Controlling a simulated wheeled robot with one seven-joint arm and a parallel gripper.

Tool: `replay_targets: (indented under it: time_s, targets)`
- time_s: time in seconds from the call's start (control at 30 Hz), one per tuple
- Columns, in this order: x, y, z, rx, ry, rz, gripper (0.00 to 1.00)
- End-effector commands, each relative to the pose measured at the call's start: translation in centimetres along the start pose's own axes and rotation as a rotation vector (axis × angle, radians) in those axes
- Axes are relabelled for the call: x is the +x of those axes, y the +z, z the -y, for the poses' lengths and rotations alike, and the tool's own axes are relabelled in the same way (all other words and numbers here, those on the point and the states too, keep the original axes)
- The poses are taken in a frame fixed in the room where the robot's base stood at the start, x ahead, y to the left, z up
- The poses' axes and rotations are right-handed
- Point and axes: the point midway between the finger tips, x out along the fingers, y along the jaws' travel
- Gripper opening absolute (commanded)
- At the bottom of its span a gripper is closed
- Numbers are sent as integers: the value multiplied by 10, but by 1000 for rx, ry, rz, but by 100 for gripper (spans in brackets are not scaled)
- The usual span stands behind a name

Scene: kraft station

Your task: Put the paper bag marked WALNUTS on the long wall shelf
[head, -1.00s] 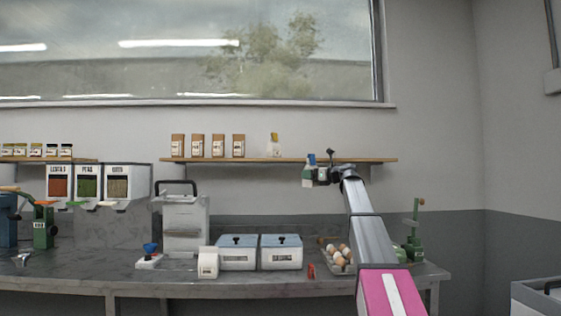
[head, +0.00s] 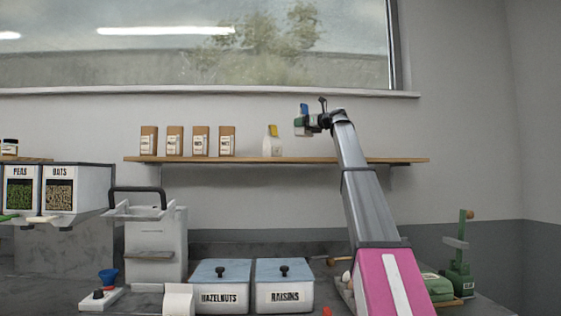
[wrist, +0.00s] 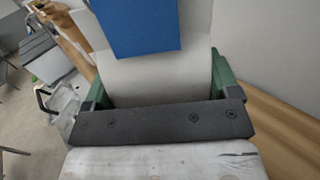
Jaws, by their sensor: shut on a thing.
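My gripper (head: 303,121) is shut on a pale paper bag (head: 304,107) with a blue top. In the wrist view, the bag's pale body (wrist: 150,75) sits between my green fingers, with the blue flap above. No mark can be read on it, so I cannot tell if it says WALNUTS. My gripper holds it above the level of the long wall shelf (head: 300,159), toward its right part. Wood, apparently the shelf, shows below in the wrist view (wrist: 290,120).
A white bag with a yellow top (head: 272,143) stands on the shelf, left of my gripper. Several brown bags (head: 201,141) stand further left. The shelf's right end (head: 410,160) is bare. Lidded bins marked HAZELNUTS (head: 219,285) and RAISINS (head: 285,285) stand on the counter below.

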Motion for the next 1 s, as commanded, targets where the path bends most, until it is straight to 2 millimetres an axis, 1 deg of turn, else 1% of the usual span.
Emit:
replay_targets:
  time_s: [0.07, 0.17, 0.27, 0.4, 0.5, 0.67, 0.9, 1.0]
  targets:
    - [0, 6, -1, -1, -1, 1, 49]
    - [-1, 2, -2, 0, -2, 0, 49]
    - [-1, -12, -2, 1, -2, 0, 49]
    - [-2, -37, -3, 0, -3, 0, 49]
    - [-2, -52, -2, 0, -4, 0, 49]
    - [-1, -63, -2, -1, -4, 1, 49]
    - [-1, -93, -2, 0, -3, 1, 49]
    - [-1, -94, -1, -1, -4, 2, 49]
